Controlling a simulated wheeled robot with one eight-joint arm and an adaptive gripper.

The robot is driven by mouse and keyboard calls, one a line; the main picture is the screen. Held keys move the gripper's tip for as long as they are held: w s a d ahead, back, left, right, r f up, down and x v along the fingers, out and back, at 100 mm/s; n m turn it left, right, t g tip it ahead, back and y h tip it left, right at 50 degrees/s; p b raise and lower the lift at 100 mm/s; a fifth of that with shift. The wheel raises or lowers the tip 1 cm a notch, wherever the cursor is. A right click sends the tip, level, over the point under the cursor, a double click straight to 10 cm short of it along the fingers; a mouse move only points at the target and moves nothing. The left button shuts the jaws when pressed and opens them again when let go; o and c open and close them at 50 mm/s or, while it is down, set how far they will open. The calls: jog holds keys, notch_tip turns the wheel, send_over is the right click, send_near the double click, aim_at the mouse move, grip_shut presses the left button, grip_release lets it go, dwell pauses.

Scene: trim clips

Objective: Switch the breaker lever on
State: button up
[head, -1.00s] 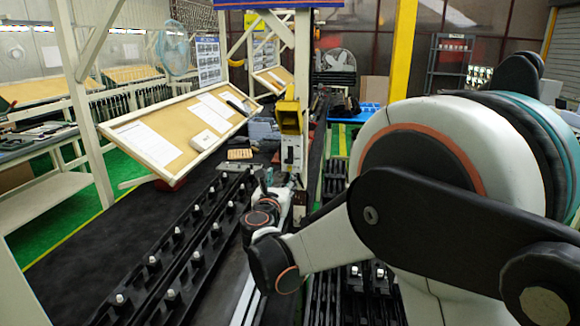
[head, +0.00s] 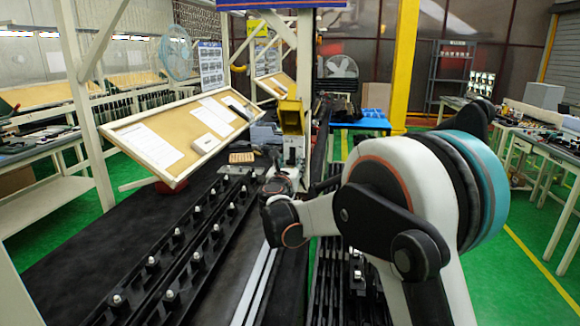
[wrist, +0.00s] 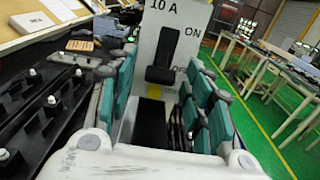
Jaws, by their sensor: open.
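The breaker (head: 293,148) is a pale upright panel on the line, below a yellow part; it is small in the head view. In the wrist view the breaker panel (wrist: 150,40) fills the upper middle, marked 10 A, ON above and OFF below. Its black lever (wrist: 160,73) has its wide end low, level with the OFF mark. My gripper (wrist: 160,85) is open, its teal fingers left and right of the lever in the picture, with nothing held. I cannot tell how far the fingertips are from the panel. In the head view my gripper (head: 282,182) is in front of the breaker.
Black rails with pale studs (head: 178,235) run along the dark line at left. A tilted cork board (head: 165,150) on a frame stands left of the breaker. A tan slotted block (head: 242,157) lies near it. Green floor (head: 500,270) is open at right.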

jog(key=c, duration=1.1)
